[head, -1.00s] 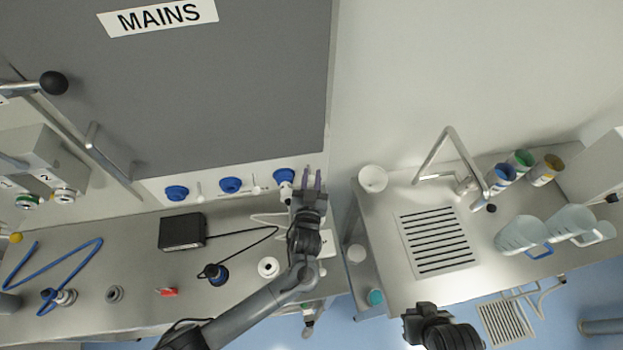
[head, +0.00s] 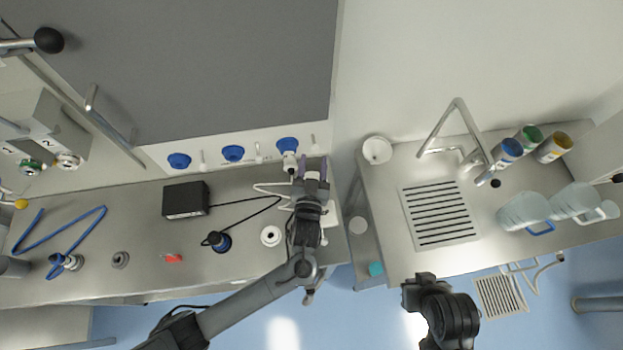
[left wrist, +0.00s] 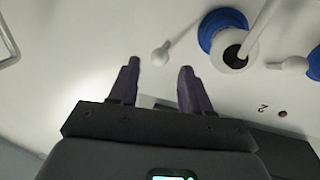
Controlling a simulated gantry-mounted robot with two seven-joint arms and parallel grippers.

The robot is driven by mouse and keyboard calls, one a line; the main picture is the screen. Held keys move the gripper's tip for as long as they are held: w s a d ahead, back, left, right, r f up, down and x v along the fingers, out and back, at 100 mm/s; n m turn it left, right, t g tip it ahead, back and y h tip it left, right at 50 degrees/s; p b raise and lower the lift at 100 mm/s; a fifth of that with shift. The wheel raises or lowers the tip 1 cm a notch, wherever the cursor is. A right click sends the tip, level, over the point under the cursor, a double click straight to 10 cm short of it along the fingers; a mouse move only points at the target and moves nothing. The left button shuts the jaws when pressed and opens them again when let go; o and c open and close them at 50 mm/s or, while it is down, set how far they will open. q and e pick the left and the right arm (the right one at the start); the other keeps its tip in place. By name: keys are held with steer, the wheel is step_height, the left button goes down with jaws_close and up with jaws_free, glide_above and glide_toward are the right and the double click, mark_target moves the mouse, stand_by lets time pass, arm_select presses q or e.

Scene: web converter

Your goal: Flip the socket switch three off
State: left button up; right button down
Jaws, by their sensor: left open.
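Switch three (head: 314,141) is a small white lever on the panel, right of the third blue socket (head: 287,145), which has a white plug (head: 290,162) in it. My left gripper (head: 312,170) is open and empty, just below that switch. In the left wrist view, the switch (left wrist: 160,55) shows just beyond the gap between the two fingertips (left wrist: 157,75), apart from both. The socket with its plug (left wrist: 228,40) is to the right there. My right gripper (head: 418,283) is over the floor near the sink bench; its fingers cannot be made out.
Socket two (head: 233,153) and its switch (head: 258,152) are left of socket three. A black box (head: 186,199), cables and small parts lie on the steel bench (head: 140,230) below. A sink bench (head: 385,200) with a tap (head: 458,125) stands right, across a gap.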

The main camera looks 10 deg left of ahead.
mark_target(314, 151)
arm_select(q)
steer(key=shift+s+d+r, duration=0.1)
steer(key=shift+s, duration=2.5)
steer(key=shift+o, duration=0.2)
steer(key=w+m+g+h+b, duration=0.1)
steer(key=w+m, duration=0.2)
steer(key=w+m+g+h+b, duration=0.1)
steer(key=w+m, duration=0.2)
steer(key=m, duration=0.1)
steer(key=w+m+g+b, duration=0.1)
steer(key=w+m+b, duration=0.1)
steer(key=w+m, duration=0.1)
steer(key=shift+w+a+h, duration=0.35)
steer(key=shift+w+h, duration=0.05)
steer(key=shift+w+f, duration=0.25)
steer(key=shift+w, duration=0.1)
steer(key=shift+w+d, duration=0.1)
steer(key=shift+w, duration=0.1)
